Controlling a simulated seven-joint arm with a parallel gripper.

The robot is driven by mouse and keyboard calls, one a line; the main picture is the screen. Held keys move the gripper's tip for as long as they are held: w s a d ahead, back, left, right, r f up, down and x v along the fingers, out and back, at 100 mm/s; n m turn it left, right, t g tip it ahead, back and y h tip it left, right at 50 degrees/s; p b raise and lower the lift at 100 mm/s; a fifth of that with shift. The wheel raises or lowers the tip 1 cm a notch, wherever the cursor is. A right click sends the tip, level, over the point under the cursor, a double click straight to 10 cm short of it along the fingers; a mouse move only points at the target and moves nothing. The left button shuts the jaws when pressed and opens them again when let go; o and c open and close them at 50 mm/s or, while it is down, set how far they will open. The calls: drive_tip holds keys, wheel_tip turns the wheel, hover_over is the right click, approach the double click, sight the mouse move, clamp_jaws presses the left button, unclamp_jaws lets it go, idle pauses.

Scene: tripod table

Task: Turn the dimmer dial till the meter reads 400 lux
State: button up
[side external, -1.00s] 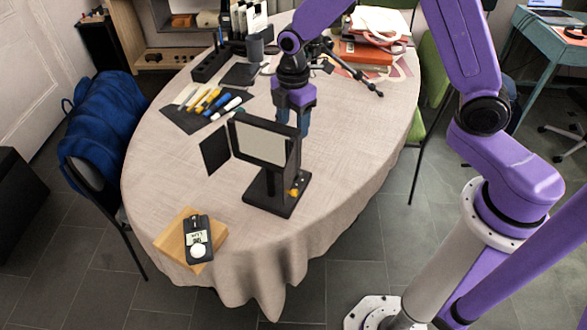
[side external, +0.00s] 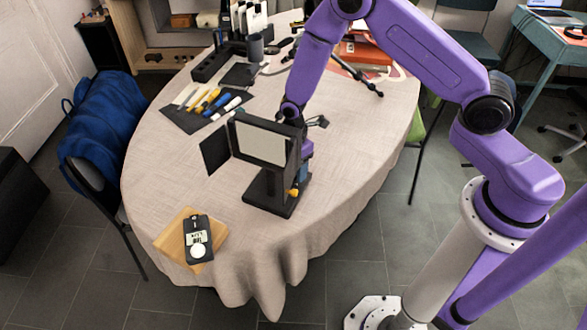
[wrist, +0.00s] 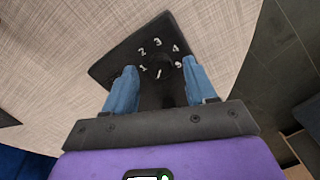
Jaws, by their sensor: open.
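The black lamp (side external: 273,187), with a pale lit panel (side external: 262,143) and side flaps, stands upright on the table. In the wrist view its dark base (wrist: 118,67) carries white numbers 1 to 5 in an arc around the black dimmer dial (wrist: 160,88). A short white mark shows near the dial, below the 3. My gripper (wrist: 159,67) is open, with one blue finger on each side of the dial; contact cannot be told. In the side view the lamp partly hides my gripper. The light meter (side external: 198,240) lies on a wooden block; its reading is too small to read surely.
An orange knob (side external: 294,192) is low on the lamp's right side. Markers lie on a dark mat (side external: 188,118). A small black tripod (side external: 358,75) and books stand at the back right. The front of the tablecloth (side external: 170,165) is mostly clear.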

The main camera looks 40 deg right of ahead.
drive_tip(key=shift+f, duration=0.6)
clamp_jaws()
